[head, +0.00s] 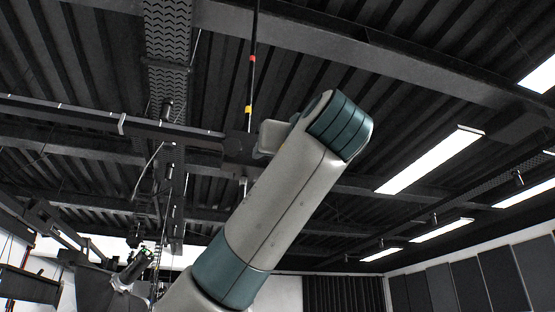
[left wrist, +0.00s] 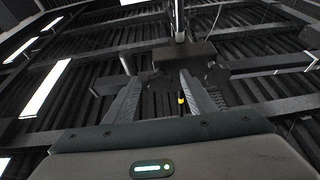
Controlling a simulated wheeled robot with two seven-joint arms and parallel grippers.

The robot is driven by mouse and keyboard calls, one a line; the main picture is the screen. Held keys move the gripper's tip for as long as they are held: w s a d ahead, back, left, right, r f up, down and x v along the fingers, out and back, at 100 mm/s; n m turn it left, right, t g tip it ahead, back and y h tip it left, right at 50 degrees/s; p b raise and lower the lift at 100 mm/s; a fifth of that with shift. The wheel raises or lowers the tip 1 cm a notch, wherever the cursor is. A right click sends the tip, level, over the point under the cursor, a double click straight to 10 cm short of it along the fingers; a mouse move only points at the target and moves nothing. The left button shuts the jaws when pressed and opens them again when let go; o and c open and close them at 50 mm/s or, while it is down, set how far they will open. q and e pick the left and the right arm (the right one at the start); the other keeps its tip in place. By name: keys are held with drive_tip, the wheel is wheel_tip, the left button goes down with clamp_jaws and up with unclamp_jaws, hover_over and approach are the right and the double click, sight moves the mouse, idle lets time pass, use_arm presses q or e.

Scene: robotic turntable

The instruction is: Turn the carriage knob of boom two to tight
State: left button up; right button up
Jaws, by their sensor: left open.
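Overhead, a dark boom (head: 170,130) runs in from the left to a dark carriage (head: 238,143). A thin vertical rod (head: 250,80) with red and yellow bands rises above the carriage. In the left wrist view the carriage (left wrist: 183,54) spans the tips of my left gripper (left wrist: 158,84). Its two fingers are apart, with nothing clearly gripped between them. A yellow band shows between the fingers, farther off. I cannot make out the carriage knob or its setting. In the head view my raised left arm hides the fingers. My right gripper is in neither view.
Roof beams (head: 370,55) and lit ceiling lamps (head: 430,160) fill the upper space. A dark truss (head: 168,50) hangs left of the rod. Stage gear with a lamp (head: 135,270) stands at lower left. Dark wall panels (head: 470,270) are at the far right.

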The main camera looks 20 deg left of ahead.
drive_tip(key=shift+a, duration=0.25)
use_arm(q)
drive_tip(key=c, duration=1)
drive_tip(key=shift+c, duration=0.2)
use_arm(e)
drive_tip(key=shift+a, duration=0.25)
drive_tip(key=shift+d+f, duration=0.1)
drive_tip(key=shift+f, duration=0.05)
